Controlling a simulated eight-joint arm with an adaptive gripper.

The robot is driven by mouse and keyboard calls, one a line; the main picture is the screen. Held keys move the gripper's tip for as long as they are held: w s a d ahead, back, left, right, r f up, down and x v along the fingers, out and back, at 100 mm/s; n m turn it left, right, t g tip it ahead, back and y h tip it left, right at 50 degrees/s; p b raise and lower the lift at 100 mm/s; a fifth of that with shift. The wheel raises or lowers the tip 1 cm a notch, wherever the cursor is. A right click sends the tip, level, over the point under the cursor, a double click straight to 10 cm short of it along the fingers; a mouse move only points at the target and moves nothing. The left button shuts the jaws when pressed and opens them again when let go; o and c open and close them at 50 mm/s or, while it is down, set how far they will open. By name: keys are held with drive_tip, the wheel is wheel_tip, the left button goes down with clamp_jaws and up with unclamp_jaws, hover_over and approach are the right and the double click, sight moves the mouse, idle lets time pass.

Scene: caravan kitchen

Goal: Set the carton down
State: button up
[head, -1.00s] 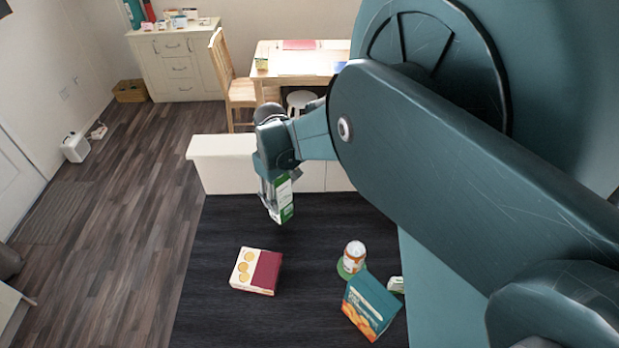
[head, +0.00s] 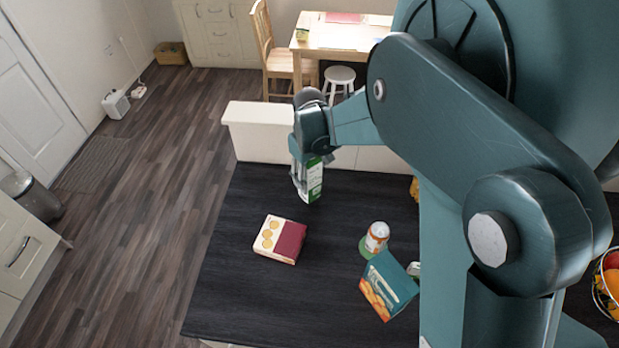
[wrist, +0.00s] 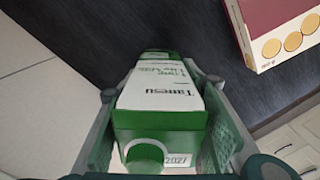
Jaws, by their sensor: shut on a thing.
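The carton (head: 314,181) is green and white, and my gripper (head: 303,178) is shut on it. In the head view it hangs roughly upright near the far edge of the dark counter. Whether its base touches the counter is hard to tell. In the wrist view the carton (wrist: 160,105) sits between both fingers, its green end with a round cap toward the camera. My gripper also shows in the wrist view (wrist: 160,130), a finger on each side of the carton.
The dark counter (head: 240,275) has free room at left and front. A red-and-cream box (head: 280,239) lies near the carton. A jar (head: 376,237) and a teal box (head: 389,284) stand to the right. A white ledge (head: 262,137) runs behind. A fruit basket (head: 609,285) is at far right.

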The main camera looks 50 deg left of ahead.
drive_tip(key=shift+f, duration=0.15)
drive_tip(key=o, duration=1.4)
wheel_tip(320, 180, up, 12)
drive_tip(key=shift+r, duration=0.2)
idle(0.5)
drive_tip(key=shift+d, duration=0.1)
